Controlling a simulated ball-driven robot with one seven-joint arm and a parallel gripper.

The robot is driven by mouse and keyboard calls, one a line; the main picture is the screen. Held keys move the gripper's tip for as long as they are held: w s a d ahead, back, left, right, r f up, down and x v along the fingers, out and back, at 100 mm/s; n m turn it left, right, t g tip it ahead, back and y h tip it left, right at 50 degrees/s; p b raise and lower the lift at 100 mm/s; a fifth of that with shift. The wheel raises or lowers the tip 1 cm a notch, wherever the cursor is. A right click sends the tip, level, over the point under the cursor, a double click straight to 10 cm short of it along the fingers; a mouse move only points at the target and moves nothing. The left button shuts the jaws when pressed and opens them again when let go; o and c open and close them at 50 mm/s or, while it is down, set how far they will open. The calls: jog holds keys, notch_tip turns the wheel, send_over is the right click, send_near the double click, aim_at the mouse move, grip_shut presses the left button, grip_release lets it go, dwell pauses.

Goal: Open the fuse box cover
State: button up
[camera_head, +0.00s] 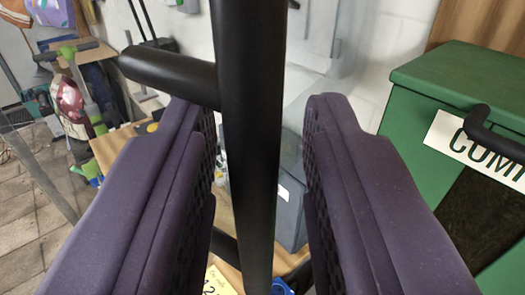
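My gripper (258,125) shows as two purple fingers spread apart, with a clear gap between them. A thick black bar (250,150) runs from top to bottom through this gap, and a short black arm (165,75) sticks out from it to the left, by the left fingertip. I see space between the bar and the right finger; whether the bar touches the left finger I cannot tell. What the bar belongs to is not clear. I cannot make out a fuse box cover for sure; a grey metal panel (322,35) on the wall behind is partly hidden by the bar.
A green cabinet (445,75) with a black handle (490,135) and a partly visible white label stands close at the right. Behind the fingers is a wooden bench with a grey box (290,210). Cluttered shelves and tools fill the left; paved floor (25,235) shows lower left.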

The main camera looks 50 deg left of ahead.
jog(key=b+v, duration=0.1)
jog(key=v, duration=0.6)
jog(key=shift+s+d, duration=0.25)
jog(key=shift+d, duration=0.1)
